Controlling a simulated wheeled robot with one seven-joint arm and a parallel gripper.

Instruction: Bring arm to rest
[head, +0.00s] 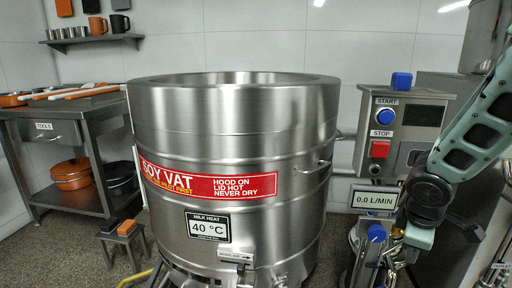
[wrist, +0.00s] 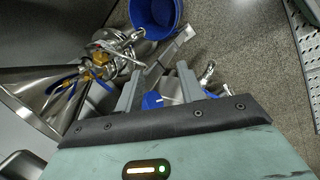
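My gripper (wrist: 159,74) shows in the wrist view with its two grey fingers apart and nothing held between them. It points down over steel pipework, and a blue knob (wrist: 152,101) shows between the finger bases. In the head view my arm (head: 470,130) reaches down along the right side, in front of the control box. Its lower end is beside the flow display, and the fingers cannot be made out there.
The large steel soy vat (head: 235,130) fills the middle. The control box (head: 402,125) with start and stop buttons stands right of it. The wrist view shows a steel cone (wrist: 45,85), a blue bucket (wrist: 156,14) and a perforated metal panel (wrist: 305,60). A tool table (head: 60,112) is left.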

